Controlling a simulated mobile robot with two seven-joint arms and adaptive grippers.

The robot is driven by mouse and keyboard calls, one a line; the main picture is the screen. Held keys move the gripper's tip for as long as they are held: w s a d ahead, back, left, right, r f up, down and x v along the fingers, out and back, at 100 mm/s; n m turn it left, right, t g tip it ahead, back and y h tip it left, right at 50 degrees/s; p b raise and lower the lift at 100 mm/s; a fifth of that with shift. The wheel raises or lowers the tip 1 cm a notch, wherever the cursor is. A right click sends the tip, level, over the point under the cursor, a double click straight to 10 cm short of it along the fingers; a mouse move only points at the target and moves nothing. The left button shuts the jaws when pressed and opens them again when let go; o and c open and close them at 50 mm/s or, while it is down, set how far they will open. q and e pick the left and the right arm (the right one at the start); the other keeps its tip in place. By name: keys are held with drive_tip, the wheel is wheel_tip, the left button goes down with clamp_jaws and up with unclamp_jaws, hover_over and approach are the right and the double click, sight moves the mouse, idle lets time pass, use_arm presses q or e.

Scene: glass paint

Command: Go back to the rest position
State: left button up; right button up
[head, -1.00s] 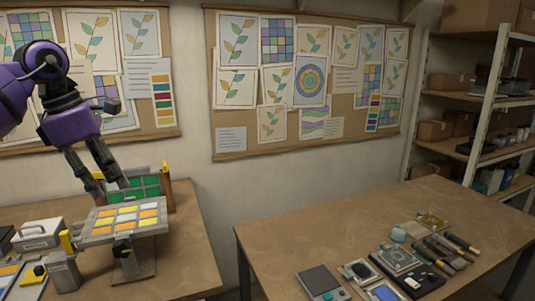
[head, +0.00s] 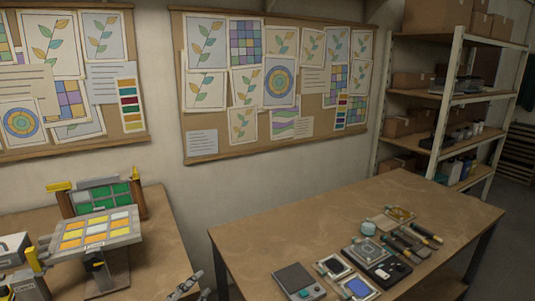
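My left gripper (head: 187,286) shows only in part at the bottom edge of the head view, left of centre. Dark finger parts stick up there, in front of the gap between the two tables. The rest of the gripper is cut off by the frame, so its opening cannot be judged. Nothing is seen held in the visible part. My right gripper is not in view.
The left table (head: 160,250) carries a tilted panel of yellow, orange and white squares (head: 95,231) and a green-paned rack (head: 102,198). The right table (head: 290,240) holds tools and trays along its front right. Shelves (head: 455,98) stand behind.

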use_arm(q)
drive_tip(key=s+a+f+n+g+y, duration=0.1)
drive_tip(key=s+f+n+g+y, duration=0.45)
drive_tip(key=s+f, duration=0.9)
drive_tip(key=s+f+n+g, duration=0.1)
drive_tip(key=s+f+n, duration=0.2)
drive_tip(key=s, duration=0.8)
drive_tip(key=s+f+n+g+p, duration=0.1)
drive_tip(key=s+f+n, duration=0.2)
drive_tip(key=s+f, duration=0.4)
drive_tip(key=s, duration=0.4)
drive_tip(key=shift+a+f+n, duration=0.15)
drive_tip(key=shift+f+n, duration=0.15)
drive_tip(key=shift+n, duration=0.05)
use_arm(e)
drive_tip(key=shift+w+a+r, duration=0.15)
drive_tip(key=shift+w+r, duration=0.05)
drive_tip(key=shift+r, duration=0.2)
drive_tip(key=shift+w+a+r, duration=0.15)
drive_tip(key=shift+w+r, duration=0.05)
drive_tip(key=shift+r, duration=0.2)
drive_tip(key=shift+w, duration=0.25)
